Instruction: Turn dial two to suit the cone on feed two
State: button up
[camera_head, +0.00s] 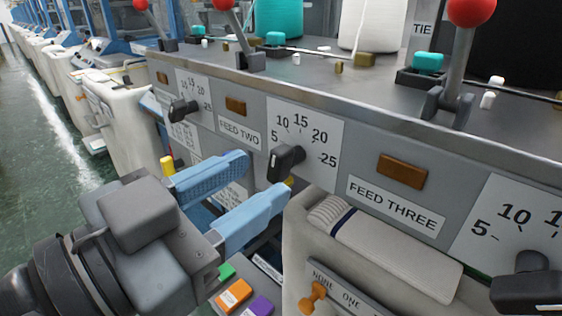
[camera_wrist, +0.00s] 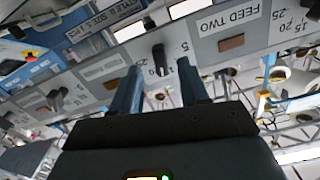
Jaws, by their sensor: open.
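A black dial (camera_head: 287,161) sits on a white plate marked 5 to 25, between the FEED TWO label (camera_head: 240,133) and the FEED THREE label (camera_head: 395,203). Its handle is tilted; I cannot read its exact setting. My gripper (camera_head: 265,178) is open, its blue fingers reaching towards this dial from the left. In the wrist view the same dial (camera_wrist: 159,60) shows between the fingertips, with a gap on both sides. A teal cone (camera_head: 276,18) and a white cone (camera_head: 366,24) stand on the machine top, bottoms in view only. I cannot tell which feed each serves.
Another dial (camera_head: 182,109) is at the left and one (camera_head: 527,285) at the lower right. Levers with red knobs (camera_head: 471,10) rise from the top. A beige padded body (camera_head: 380,250) juts out below the panel.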

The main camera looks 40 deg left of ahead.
aim_at(272, 170)
jog(key=shift+w+d, duration=0.1)
jog(key=shift+w, duration=1.6)
grip_shut()
